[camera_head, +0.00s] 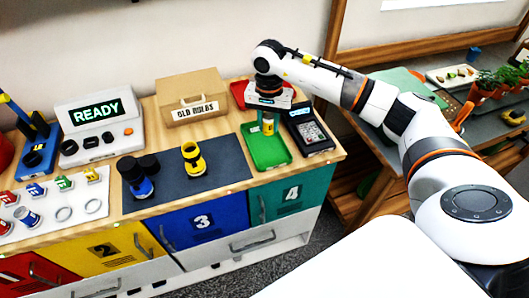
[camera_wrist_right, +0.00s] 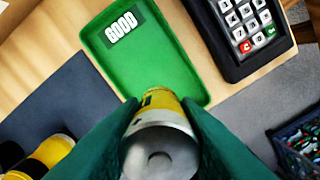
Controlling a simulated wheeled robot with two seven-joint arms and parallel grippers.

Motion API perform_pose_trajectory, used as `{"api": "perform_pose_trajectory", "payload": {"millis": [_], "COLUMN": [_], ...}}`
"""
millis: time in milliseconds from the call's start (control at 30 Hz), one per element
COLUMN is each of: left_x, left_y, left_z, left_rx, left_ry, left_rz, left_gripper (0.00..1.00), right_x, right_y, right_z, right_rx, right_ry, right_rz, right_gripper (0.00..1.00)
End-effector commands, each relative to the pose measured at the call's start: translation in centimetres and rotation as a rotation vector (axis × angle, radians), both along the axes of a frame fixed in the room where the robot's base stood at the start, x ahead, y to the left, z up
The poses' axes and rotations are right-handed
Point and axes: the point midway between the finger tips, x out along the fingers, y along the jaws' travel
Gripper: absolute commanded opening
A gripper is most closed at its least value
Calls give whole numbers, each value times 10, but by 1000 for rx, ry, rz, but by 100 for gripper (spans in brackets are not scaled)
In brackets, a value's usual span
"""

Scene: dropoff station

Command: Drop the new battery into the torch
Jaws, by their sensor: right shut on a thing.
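My right gripper (camera_head: 268,118) is shut on a yellow battery with a silver end, held above the green tray. In the right wrist view the battery (camera_wrist_right: 160,145) sits between the two green fingers of the gripper (camera_wrist_right: 163,140), its flat metal end towards the camera. A yellow and black torch body (camera_head: 193,160) stands on the dark mat, left of the gripper. Part of a yellow thing, apparently this torch, shows at the lower left in the wrist view (camera_wrist_right: 50,152). A blue and black torch-like thing (camera_head: 140,186) stands further left. My left gripper is out of view.
The green tray (camera_head: 267,156) is labelled GOOD in the wrist view (camera_wrist_right: 150,70). A keypad device (camera_head: 308,130) stands right of it. The dark mat (camera_head: 222,168) has bare room around the torch.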

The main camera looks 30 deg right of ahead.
Motion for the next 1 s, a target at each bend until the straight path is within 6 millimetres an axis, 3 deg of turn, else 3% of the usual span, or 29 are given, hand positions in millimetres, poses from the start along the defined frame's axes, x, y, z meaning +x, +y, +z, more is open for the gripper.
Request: {"api": "perform_pose_trajectory", "payload": {"millis": [200,600,1000], "left_x": [-4,-3,-3], "left_y": [-19,-5,-5], "left_z": [15,28,21], "left_rx": [-23,-6,-6], "left_ry": [4,4,3], "left_rz": [-3,-1,1], "left_gripper": [51,51,51], "right_x": [-1,-1,0], "right_y": [1,1,1], "right_z": [-36,-79,-87], "right_rx": [1,2,1], "right_ry": [4,2,-1], "right_rz": [1,2,3], "right_gripper": [4,4,4]}}
